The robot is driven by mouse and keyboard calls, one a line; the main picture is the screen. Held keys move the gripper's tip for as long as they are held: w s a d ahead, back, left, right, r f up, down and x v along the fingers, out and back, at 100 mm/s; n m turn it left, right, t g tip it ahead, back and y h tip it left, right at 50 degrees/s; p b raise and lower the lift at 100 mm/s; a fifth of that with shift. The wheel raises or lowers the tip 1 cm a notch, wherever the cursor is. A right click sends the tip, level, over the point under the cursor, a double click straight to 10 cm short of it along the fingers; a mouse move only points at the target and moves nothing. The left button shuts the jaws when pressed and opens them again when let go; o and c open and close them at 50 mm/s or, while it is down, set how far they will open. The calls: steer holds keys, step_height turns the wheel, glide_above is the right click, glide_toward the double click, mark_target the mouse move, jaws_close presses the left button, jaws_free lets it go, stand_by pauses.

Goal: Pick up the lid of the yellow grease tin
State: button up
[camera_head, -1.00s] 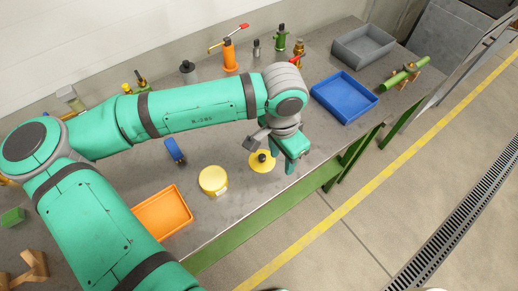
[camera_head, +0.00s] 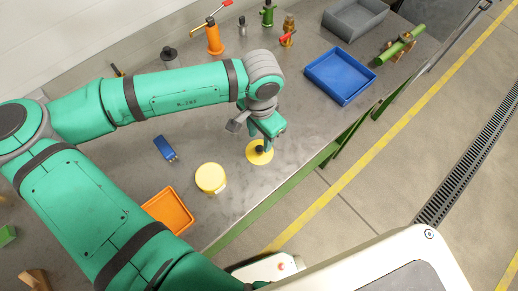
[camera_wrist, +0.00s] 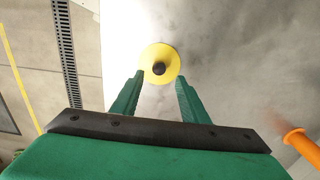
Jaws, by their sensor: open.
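The yellow lid (camera_head: 254,156) is a round disc with a dark knob, lying on the grey workbench near its front edge. In the wrist view the lid (camera_wrist: 151,57) shows just beyond the fingertips, with its dark knob (camera_wrist: 159,68) roughly in line with the gap. My gripper (camera_head: 264,147) is open and empty, over or beside the lid; the exact height is hard to tell. Its two green fingers (camera_wrist: 158,82) stand apart in the wrist view. The yellow grease tin (camera_head: 210,178) stands to the left of the lid; a pale label shows on its side.
An orange tray (camera_head: 168,211) lies front left and a blue tray (camera_head: 340,76) back right, with a grey bin (camera_head: 357,18) behind it. A small blue object (camera_head: 165,148) lies left of the tin. An orange bottle-like item (camera_head: 213,38) stands at the back.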

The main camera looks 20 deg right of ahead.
mark_target(259, 148)
steer(key=f, duration=0.5)
steer(key=shift+s+a, duration=0.15)
steer(key=shift+a, duration=0.05)
jaws_close()
